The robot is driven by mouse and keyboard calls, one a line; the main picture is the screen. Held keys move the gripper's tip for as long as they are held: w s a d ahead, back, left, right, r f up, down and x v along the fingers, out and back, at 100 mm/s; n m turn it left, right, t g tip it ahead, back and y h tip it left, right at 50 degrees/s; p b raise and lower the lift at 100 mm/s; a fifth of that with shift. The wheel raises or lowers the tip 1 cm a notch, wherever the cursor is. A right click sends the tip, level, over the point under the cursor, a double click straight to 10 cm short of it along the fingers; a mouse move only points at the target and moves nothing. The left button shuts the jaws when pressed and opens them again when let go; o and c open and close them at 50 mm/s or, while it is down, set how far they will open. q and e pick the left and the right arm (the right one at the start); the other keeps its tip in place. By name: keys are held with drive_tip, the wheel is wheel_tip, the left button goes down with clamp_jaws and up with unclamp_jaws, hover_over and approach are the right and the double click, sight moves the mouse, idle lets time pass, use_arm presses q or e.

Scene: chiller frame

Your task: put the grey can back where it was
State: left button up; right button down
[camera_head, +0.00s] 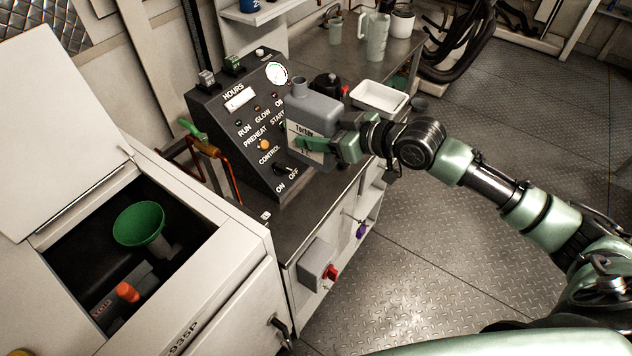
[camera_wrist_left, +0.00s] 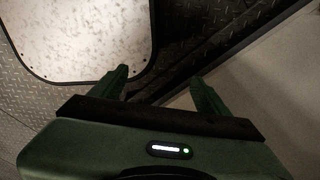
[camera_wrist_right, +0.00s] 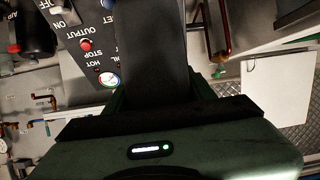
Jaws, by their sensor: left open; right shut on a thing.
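The grey can (camera_head: 313,110) has a short neck on top and a label on its side. It stands nearly upright in front of the control panel in the head view. My right gripper (camera_head: 322,147) is shut on the grey can from the right. In the right wrist view the can (camera_wrist_right: 151,50) fills the space between the fingers as a dark block. Whether its bottom touches the bench is hidden. My left gripper (camera_wrist_left: 160,90) is open and empty in the left wrist view, with floor plate and a pale panel beyond it. It does not show in the head view.
The control panel (camera_head: 235,125) stands left of the can. A white tray (camera_head: 379,98) and a pale jug (camera_head: 376,38) are behind on the bench. An open cabinet with a green funnel (camera_head: 139,224) and an orange-capped container (camera_head: 127,292) is at left. The floor (camera_head: 420,260) is clear.

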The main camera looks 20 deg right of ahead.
use_arm(q)
drive_tip(key=shift+s+a+f+b, duration=0.2)
drive_tip(key=shift+a+f+b, duration=0.15)
drive_tip(key=shift+b, duration=0.15)
use_arm(e)
drive_tip(key=shift+f, duration=7.95)
drive_tip(key=shift+f, duration=0.1)
use_arm(q)
drive_tip(key=shift+f, duration=0.15)
use_arm(e)
drive_tip(key=c, duration=0.5)
unclamp_jaws()
drive_tip(key=shift+d+r, duration=0.1)
drive_tip(key=shift+r, duration=0.15)
use_arm(q)
drive_tip(key=shift+a+f+b, duration=0.1)
drive_tip(key=shift+f+b, duration=0.55)
drive_tip(key=shift+b, duration=0.2)
use_arm(e)
drive_tip(key=shift+v, duration=5.95)
